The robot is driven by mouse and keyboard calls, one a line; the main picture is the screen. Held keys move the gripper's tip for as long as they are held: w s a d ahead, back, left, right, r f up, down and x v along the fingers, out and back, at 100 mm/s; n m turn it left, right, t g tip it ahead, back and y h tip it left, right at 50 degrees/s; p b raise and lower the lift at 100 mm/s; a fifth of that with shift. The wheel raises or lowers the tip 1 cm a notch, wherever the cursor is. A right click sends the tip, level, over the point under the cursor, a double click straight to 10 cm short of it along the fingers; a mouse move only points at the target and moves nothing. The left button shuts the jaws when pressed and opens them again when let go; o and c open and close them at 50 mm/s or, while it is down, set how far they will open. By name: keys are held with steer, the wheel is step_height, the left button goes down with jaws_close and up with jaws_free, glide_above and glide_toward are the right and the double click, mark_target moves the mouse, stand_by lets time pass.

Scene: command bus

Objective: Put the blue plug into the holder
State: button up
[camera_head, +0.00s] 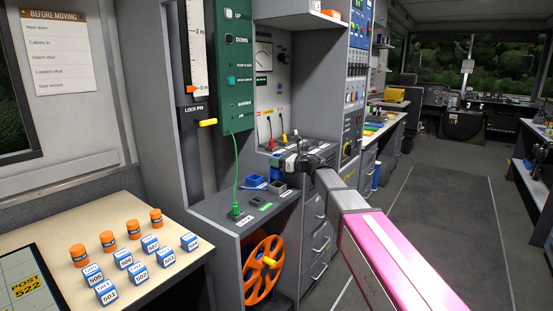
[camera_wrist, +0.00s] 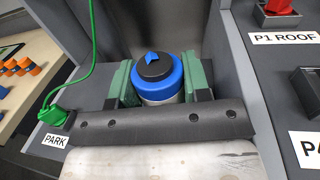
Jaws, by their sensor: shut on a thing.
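My gripper (camera_wrist: 160,88) has its green finger pads on both sides of the blue plug (camera_wrist: 161,75) and is shut on it. The plug shows a blue ring, a black top with a small blue mark, and a pale body below. Its lower end is hidden behind the dark gripper bar. In the head view, my gripper (camera_head: 287,161) is above the grey counter, near the back panel; the plug cannot be made out clearly there. I cannot tell which counter fitting is the holder.
A green plug (camera_wrist: 61,116) with a cable sits at the PARK label. A red part (camera_wrist: 277,7) is by the P1 ROOF label, with a dark socket (camera_wrist: 311,88) nearby. In the head view, a blue box (camera_head: 255,181) and a grey box (camera_head: 278,187) stand below my gripper.

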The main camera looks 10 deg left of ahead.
mark_target(277, 173)
steer(key=shift+f, duration=2.8)
steer(key=shift+f, duration=0.1)
steer(key=o, duration=1.1)
steer(key=shift+d, duration=0.1)
steer(key=v, duration=1)
steer(key=shift+s+d, duration=0.2)
steer(key=shift+d, duration=0.05)
